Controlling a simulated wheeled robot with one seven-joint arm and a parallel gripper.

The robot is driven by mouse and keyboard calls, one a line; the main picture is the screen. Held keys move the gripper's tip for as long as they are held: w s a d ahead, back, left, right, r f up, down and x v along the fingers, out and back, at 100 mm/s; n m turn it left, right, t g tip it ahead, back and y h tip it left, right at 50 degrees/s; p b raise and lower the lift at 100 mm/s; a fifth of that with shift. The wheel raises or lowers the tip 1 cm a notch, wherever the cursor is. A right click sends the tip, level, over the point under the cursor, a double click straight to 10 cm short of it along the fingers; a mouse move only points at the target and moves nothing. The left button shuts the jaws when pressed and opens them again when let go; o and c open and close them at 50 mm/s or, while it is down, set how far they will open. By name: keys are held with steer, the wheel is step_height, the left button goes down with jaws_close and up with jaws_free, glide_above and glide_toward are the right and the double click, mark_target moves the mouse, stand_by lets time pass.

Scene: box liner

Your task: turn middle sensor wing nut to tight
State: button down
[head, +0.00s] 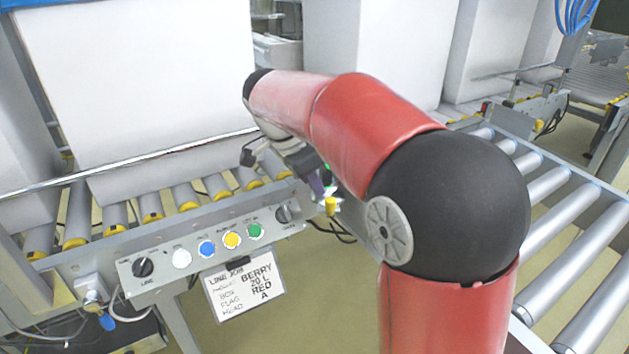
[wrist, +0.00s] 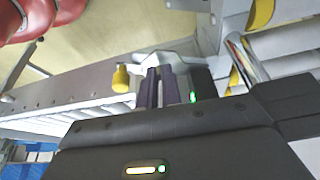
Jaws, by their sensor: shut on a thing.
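My gripper (head: 318,186) is at the conveyor's side rail, right of the control panel. In the wrist view its two dark purple fingers (wrist: 160,84) are close together, shut on what appears to be the middle sensor wing nut. The nut itself is hidden between the fingers. A pale metal bracket (wrist: 183,55) shows just beyond the fingertips. A dark sensor body with a green light (wrist: 193,97) sits right beside the fingers. A yellow knob-like part (wrist: 121,78) is to their left, apart from them; it also shows in the head view (head: 331,206).
A panel (head: 215,240) with coloured buttons and black rotary switches is left of my gripper, with a handwritten card (head: 243,290) below. A large white box liner (head: 140,80) stands behind the rollers. Another roller conveyor (head: 560,225) runs at right. Black cables hang near the gripper.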

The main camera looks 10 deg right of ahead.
stand_by(0.3)
steer(key=c, duration=1.6)
jaws_free()
steer(key=shift+a+r, duration=0.1)
steer(key=p+v, duration=0.1)
steer(key=v, duration=0.6)
steer(key=shift+a+r, duration=0.1)
steer(key=shift+r, duration=0.15)
